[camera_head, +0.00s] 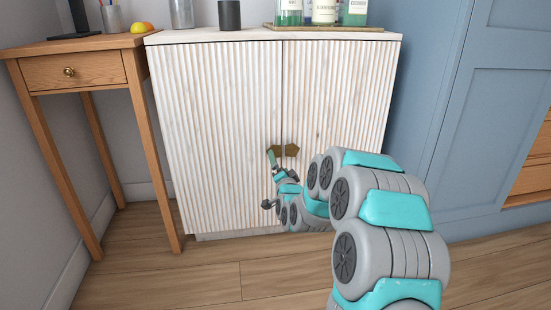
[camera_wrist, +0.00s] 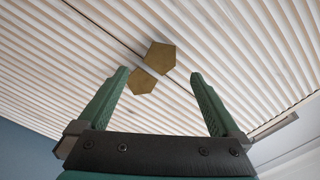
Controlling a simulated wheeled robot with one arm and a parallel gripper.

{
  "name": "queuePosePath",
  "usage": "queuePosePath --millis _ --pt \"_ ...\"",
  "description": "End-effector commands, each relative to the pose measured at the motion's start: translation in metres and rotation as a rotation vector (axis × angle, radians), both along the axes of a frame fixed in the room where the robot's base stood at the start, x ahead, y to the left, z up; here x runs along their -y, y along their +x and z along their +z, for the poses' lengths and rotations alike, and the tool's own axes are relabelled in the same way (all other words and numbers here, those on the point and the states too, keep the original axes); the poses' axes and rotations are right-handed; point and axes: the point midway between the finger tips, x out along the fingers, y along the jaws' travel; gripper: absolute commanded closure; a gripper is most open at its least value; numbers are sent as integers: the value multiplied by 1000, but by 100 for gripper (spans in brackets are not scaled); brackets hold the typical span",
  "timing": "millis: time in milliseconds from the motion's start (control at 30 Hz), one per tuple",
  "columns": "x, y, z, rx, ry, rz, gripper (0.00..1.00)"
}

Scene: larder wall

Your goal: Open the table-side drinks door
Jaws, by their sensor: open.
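The drinks cabinet has two pale ribbed doors, both shut. The table-side door (camera_head: 215,125) is the left one in the head view, beside the wooden table. Its brass angular pull (camera_head: 275,152) sits at the middle seam, beside the other door's pull (camera_head: 292,150). My gripper (camera_head: 280,164) is just in front of and below the pulls, partly hidden by my arm. In the wrist view my gripper (camera_wrist: 159,73) is open and empty, its green fingers spread either side of the pulls. There the table-side pull (camera_wrist: 161,57) appears to be the upper right one. I cannot tell whether a finger touches it.
A wooden side table (camera_head: 78,72) with a drawer stands close on the left. Bottles on a tray (camera_head: 325,28) and dark and grey cups stand on the cabinet top. A blue panelled unit (camera_head: 480,120) is at right. The wooden floor (camera_head: 215,275) in front is clear.

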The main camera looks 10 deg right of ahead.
Motion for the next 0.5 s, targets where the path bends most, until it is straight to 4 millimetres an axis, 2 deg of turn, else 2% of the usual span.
queuePosePath --millis 167,500 --pt "0 12 -1 -1 -1 0 0" --pt "0 55 0 -1 -3 0 0"
